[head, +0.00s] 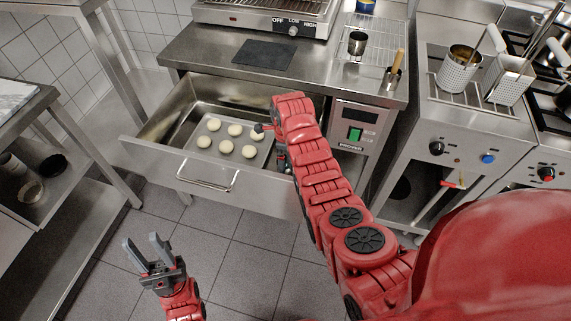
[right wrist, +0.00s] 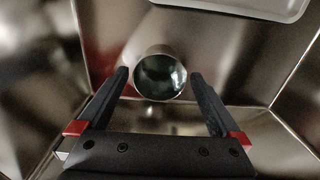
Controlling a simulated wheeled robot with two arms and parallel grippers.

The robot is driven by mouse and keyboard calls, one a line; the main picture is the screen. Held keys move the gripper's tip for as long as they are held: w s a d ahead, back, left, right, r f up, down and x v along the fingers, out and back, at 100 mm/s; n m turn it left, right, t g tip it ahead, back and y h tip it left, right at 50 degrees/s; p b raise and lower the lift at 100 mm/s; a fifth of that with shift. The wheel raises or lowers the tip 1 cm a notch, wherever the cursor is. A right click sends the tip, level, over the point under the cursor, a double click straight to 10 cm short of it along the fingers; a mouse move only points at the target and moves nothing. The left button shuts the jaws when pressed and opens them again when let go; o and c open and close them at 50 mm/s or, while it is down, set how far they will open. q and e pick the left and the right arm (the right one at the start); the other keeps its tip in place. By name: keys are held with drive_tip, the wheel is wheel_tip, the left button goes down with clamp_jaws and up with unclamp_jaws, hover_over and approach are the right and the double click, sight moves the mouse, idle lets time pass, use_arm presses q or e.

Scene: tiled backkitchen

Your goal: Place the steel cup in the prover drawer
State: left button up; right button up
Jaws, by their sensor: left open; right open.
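A round steel cup (right wrist: 160,77) shows from above in the right wrist view, inside the open prover drawer (right wrist: 110,35). My right gripper (right wrist: 159,74) is open, with one finger on each side of the cup and a gap at both. In the head view the drawer (head: 150,147) is pulled out under the counter; my right arm reaches over its right end and hides the cup there. My left gripper (head: 143,241) is open and empty, low over the floor in front of the drawer.
A tray (head: 232,166) with several dough balls fills the drawer's middle; its edge (right wrist: 250,6) shows in the right wrist view. A side table (head: 50,98) stands at left.

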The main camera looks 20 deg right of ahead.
wheel_tip(320, 180, up, 9)
drive_tip(key=p, duration=0.1)
drive_tip(key=shift+f, duration=0.2)
idle(0.4)
